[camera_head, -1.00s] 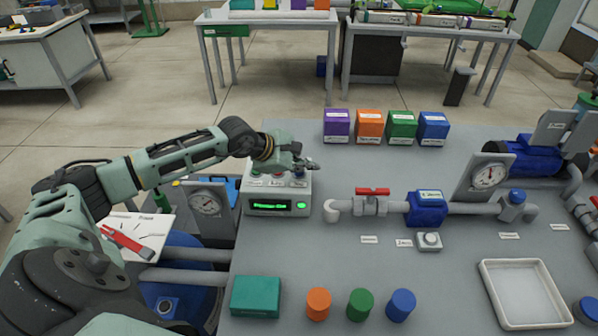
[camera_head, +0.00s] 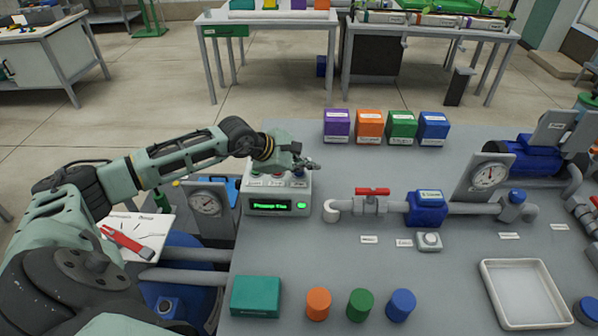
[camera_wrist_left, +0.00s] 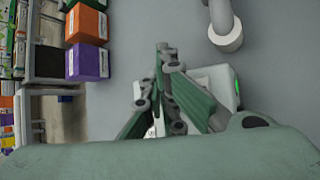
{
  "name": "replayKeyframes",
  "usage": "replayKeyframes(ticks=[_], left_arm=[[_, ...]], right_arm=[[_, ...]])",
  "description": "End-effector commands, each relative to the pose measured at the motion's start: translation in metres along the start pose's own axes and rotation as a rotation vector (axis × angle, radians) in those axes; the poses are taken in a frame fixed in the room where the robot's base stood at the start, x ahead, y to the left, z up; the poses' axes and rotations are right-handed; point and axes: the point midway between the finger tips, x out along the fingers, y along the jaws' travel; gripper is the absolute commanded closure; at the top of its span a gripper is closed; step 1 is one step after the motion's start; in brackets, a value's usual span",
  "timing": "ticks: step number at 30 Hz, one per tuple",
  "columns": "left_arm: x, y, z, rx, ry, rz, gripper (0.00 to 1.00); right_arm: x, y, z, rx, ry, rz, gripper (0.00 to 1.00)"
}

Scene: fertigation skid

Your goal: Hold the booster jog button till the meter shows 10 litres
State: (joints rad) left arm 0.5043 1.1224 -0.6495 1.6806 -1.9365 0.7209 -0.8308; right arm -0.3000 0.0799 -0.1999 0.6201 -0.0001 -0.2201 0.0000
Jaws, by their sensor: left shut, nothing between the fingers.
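The grey control box (camera_head: 256,208) stands at the bench's left side, with a row of buttons on its top and a lit green display (camera_head: 279,205) on its front. The display's text is too small to read surely. My left gripper (camera_head: 314,166) is shut and empty, fingers over the right end of the button row. A blue-topped button (camera_head: 298,183) shows below the fingers; I cannot tell whether they touch it. In the left wrist view, the shut fingers (camera_wrist_left: 163,50) hide most of the box (camera_wrist_left: 213,78). The blue meter (camera_head: 427,209) sits in the pipe. My right gripper is not in view.
A red-handled valve (camera_head: 372,191) and grey pipe lie right of the box. Several coloured boxes (camera_head: 369,127) stand behind. A teal block (camera_head: 255,297), coloured cylinders (camera_head: 360,305) and a white tray (camera_head: 487,276) are in front. A dial gauge (camera_head: 490,175) stands at right.

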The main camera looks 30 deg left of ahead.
Motion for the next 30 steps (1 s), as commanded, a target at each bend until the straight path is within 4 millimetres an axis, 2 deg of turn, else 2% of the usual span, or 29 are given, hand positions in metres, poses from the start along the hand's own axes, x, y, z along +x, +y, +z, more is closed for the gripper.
replayKeyframes(ticks=[23, 30], left_arm=[[0.0002, -0.0006, -0.0004, 0.0, 0.001, -0.002, 1.0], [-0.0062, 0.0044, 0.0043, 0.0, 0.001, -0.001, 1.0]], right_arm=[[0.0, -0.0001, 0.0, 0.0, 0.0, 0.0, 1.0], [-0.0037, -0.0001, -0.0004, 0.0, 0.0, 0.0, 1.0]])
